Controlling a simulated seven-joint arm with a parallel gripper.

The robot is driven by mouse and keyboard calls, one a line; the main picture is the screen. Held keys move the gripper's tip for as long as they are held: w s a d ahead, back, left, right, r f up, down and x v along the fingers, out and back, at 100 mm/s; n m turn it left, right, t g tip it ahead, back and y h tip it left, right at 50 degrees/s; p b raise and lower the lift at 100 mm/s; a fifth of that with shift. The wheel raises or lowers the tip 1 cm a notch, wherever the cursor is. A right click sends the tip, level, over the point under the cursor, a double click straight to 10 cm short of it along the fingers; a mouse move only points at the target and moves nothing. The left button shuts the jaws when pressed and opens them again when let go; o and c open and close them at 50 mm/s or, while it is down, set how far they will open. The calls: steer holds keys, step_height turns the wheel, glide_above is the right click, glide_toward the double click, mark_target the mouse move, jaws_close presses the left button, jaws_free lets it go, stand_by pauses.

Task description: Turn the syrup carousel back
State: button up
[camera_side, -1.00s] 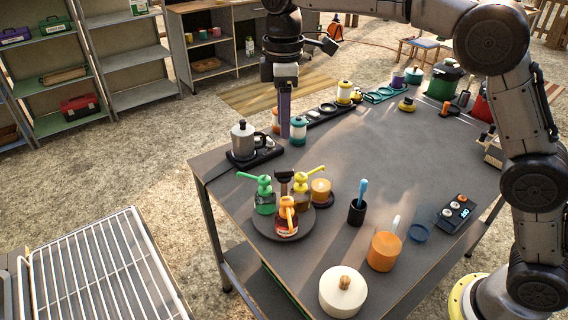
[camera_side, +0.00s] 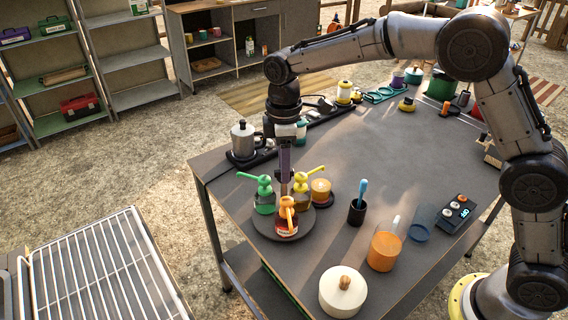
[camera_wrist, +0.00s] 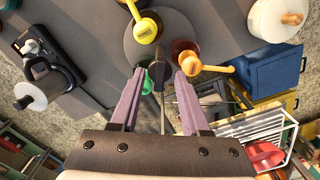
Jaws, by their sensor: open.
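The syrup carousel (camera_side: 307,221) is a round dark turntable near the table's front left corner. It carries a green-pump bottle (camera_side: 264,197), a yellow-pump bottle (camera_side: 301,193) and an orange-pump bottle (camera_side: 287,222). Its disc also shows in the wrist view (camera_wrist: 178,20), with a dark central handle (camera_wrist: 159,71). My gripper (camera_side: 285,178) is above the carousel's middle, pointing down. In the wrist view my gripper (camera_wrist: 160,73) is open, with one finger on each side of the handle and gaps between. In the side view the fingers hide the handle's top.
A moka pot (camera_side: 243,140) on a dark base stands behind the carousel. An orange-lidded jar (camera_side: 320,187) is close to its right. A cup with a blue tool (camera_side: 358,208), an orange canister (camera_side: 384,250) and a white lidded pot (camera_side: 343,290) stand to the right and front. The table's middle is clear.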

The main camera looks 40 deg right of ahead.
jaws_close()
stand_by(1.3)
